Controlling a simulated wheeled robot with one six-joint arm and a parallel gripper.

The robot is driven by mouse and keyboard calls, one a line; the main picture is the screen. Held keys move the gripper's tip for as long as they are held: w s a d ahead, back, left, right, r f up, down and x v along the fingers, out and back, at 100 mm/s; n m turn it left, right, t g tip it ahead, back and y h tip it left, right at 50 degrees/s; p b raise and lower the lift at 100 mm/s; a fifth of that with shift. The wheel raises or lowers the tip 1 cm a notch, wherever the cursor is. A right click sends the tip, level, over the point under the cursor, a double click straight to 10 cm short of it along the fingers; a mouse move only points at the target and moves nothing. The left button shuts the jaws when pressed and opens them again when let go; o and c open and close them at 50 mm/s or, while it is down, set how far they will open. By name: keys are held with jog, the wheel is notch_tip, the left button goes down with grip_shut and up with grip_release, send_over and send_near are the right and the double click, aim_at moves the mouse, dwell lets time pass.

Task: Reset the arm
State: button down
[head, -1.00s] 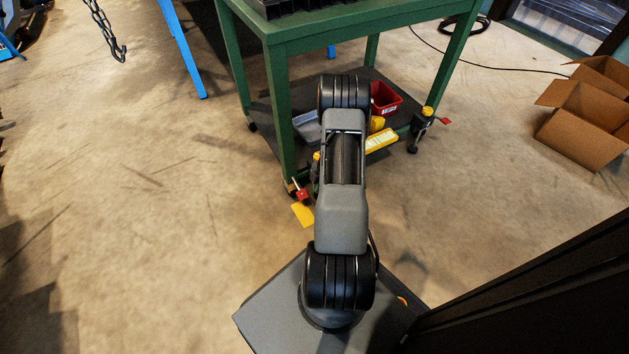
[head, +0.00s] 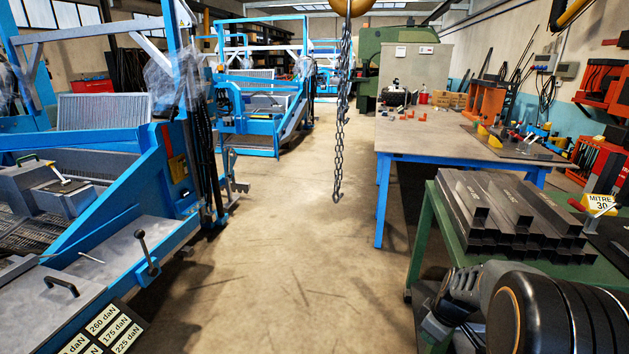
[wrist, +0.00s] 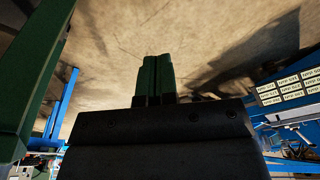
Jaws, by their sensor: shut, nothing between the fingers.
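My gripper (wrist: 157,78) shows in the wrist view with its two green-tinted fingers together and nothing between them. Bare concrete floor lies beyond the fingertips. In the head view my arm (head: 535,310) fills the lower right corner. Its dark rounded joints are beside the green table (head: 424,232). The fingers cannot be made out clearly there.
Dark square steel tubes (head: 510,212) lie on the green table. A blue-legged workbench (head: 425,141) stands behind it. A chain (head: 341,120) with a hook hangs over the aisle. Blue machinery (head: 120,205) lines the left. The aisle floor (head: 285,260) is clear.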

jog(key=s+a+r+m+p, duration=0.2)
jog(key=s+a+r+p, duration=0.1)
jog(key=r, duration=0.7)
jog(key=s+a+r+m+t+h+p, duration=0.1)
jog(key=s+a+r+m+p, duration=0.2)
jog(key=r+p, duration=0.4)
jog(key=s+a+r+m+t+p, duration=0.1)
jog(key=s+a+r+m+p, duration=0.2)
jog(key=r, duration=0.9)
jog(key=s+a+p, duration=0.2)
jog(key=shift+a+r, duration=0.35)
jog(key=shift+a, duration=0.05)
jog(key=shift+d, duration=0.15)
